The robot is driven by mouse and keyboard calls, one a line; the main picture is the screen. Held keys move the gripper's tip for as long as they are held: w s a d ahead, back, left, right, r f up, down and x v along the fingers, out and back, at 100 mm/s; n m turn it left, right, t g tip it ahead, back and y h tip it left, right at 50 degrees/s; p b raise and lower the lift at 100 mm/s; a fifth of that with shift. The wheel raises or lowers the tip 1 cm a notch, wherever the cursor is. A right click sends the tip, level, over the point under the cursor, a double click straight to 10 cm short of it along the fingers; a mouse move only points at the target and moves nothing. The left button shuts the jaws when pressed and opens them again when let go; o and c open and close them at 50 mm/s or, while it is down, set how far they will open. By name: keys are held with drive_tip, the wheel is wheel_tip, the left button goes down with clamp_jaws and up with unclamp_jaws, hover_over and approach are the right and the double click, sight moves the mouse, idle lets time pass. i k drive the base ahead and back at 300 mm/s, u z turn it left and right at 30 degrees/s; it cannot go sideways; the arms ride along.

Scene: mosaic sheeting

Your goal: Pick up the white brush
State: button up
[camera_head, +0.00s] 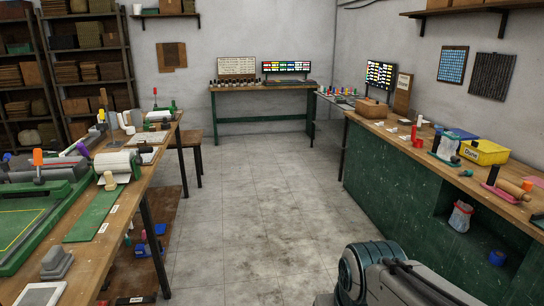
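I cannot make out a white brush for certain in the head view. Small white items (404,130) lie on the right counter (384,126), too small to identify. My gripper is out of view; only part of my own arm shows at the bottom right.
A yellow bin (484,152), a rolling pin (513,189) and a cardboard box (371,109) stand on the right counter. A green-framed table (262,88) stands at the back wall. Shelves (87,55) line the left. The floor (250,210) between the benches is clear.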

sight(420, 118)
drive_tip(key=u, duration=0.3)
drive_tip(key=i, duration=4.8)
drive_tip(key=z, duration=0.95)
drive_tip(key=i, duration=1.15)
drive_tip(key=z, duration=1.7)
drive_tip(key=i, duration=0.9)
drive_tip(key=z, duration=0.45)
